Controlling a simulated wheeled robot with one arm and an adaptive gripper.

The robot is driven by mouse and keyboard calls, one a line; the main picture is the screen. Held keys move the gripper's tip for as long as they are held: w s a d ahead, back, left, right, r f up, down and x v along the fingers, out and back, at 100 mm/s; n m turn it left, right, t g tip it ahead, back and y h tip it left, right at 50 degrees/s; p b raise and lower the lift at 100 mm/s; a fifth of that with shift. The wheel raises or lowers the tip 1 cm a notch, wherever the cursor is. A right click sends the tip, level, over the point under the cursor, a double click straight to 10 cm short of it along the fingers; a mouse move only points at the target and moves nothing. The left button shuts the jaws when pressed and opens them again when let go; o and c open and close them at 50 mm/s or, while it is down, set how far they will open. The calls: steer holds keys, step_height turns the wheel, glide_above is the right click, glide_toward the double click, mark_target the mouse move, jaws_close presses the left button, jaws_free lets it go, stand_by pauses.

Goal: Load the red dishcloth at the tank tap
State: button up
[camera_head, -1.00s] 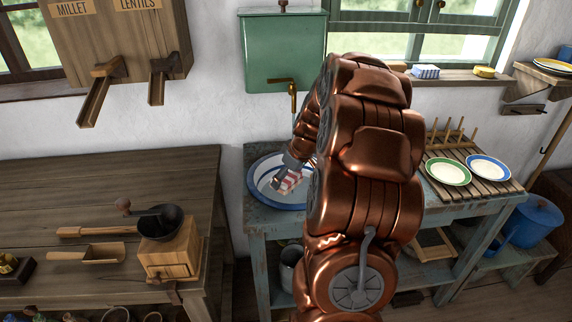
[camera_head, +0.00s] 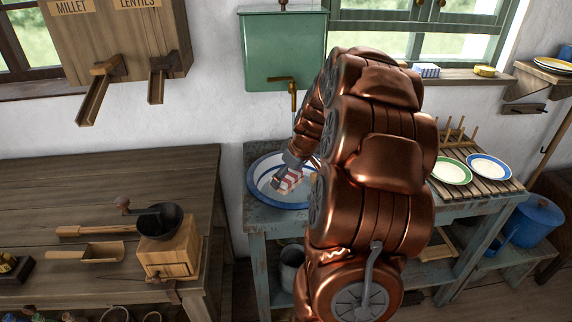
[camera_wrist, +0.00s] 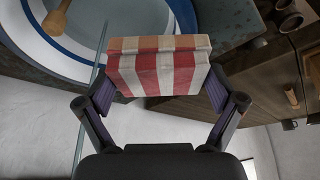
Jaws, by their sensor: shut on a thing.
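The red dishcloth (camera_head: 289,181), red and white striped and folded into a thick pad, is over the basin (camera_head: 252,188) with the blue rim. My gripper (camera_head: 287,170) is shut on it. In the wrist view, the two fingers of my gripper (camera_wrist: 160,92) press the cloth (camera_wrist: 158,70) from both sides. The green tank (camera_head: 284,52) hangs on the wall above, and its brass tap (camera_head: 293,97) points down over the basin. In the wrist view a thin translucent strip (camera_wrist: 94,95) runs to the left of the cloth. I cannot tell whether it is water.
The basin sits in a worn blue-green washstand (camera_head: 258,228). Plates (camera_head: 450,171) lie on the slatted rack to the right, partly behind my arm. A wooden counter (camera_head: 60,190) with a coffee grinder (camera_head: 168,255) stands at left. A wooden-handled thing (camera_wrist: 57,18) is in the basin.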

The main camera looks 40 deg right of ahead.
mark_target(285, 180)
steer(key=shift+s+a+r+b, duration=0.4)
steer(key=shift+s+a+r, duration=0.7)
steer(key=shift+s+r, duration=0.15)
